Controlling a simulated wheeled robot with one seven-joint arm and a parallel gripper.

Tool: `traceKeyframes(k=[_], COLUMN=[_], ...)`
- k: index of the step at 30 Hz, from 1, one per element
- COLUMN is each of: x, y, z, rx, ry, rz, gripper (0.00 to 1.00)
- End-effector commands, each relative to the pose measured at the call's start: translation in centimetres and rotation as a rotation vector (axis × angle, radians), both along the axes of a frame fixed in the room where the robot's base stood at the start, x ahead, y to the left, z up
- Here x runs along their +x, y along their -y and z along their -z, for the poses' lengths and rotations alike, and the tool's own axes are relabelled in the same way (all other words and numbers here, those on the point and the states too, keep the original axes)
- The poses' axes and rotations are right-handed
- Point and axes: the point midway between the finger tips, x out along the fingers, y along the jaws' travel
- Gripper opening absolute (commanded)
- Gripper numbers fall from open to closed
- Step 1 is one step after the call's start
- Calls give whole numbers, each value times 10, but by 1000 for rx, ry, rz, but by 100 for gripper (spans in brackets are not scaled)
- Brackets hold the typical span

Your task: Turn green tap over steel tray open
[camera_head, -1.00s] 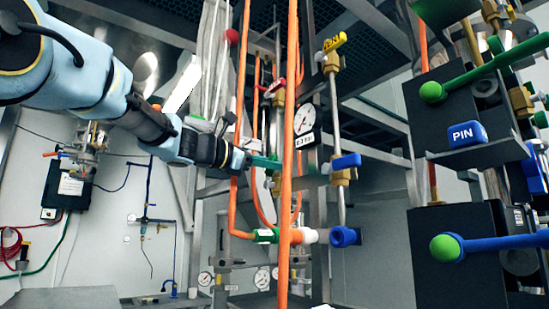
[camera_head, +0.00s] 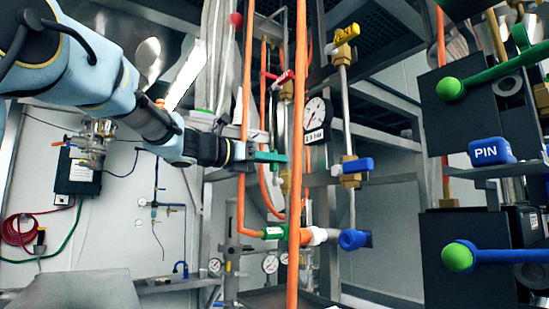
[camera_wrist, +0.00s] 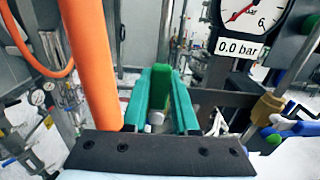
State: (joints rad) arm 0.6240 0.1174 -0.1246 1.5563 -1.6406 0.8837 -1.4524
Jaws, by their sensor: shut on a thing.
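The green tap handle (camera_wrist: 158,88) stands between my gripper's two teal-green fingers in the wrist view. My gripper (camera_wrist: 160,113) is shut on it, with a finger along each side. In the head view my gripper (camera_head: 262,156) reaches in from the left, level with the handle, just left of the gauge. Fingers and handle are close in colour there, so their border is hard to tell. The tap's body is mostly hidden behind the gripper and pipes. A dark tray-like surface (camera_head: 265,299) shows at the bottom edge; I cannot tell if it is the steel tray.
An orange pipe (camera_head: 300,90) runs upright in front of the gauge (camera_head: 317,118), close to my gripper. The gauge label reads 0.0 bar in the wrist view (camera_wrist: 240,48). A blue tap (camera_head: 357,165) and yellow tap (camera_head: 346,30) are right. Green-knobbed levers (camera_head: 451,88) stand far right.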

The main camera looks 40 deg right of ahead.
Motion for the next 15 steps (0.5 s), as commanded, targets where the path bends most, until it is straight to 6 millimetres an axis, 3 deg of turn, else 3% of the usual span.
traceKeyframes(k=[10, 11, 15], x=[1, 1, 1], y=[0, 0, 0], z=[2, 2, 1], rx=[2, 2, 2], ry=[-4, -4, -3], rz=[-2, -2, -1], gripper=[0, 31, 46])
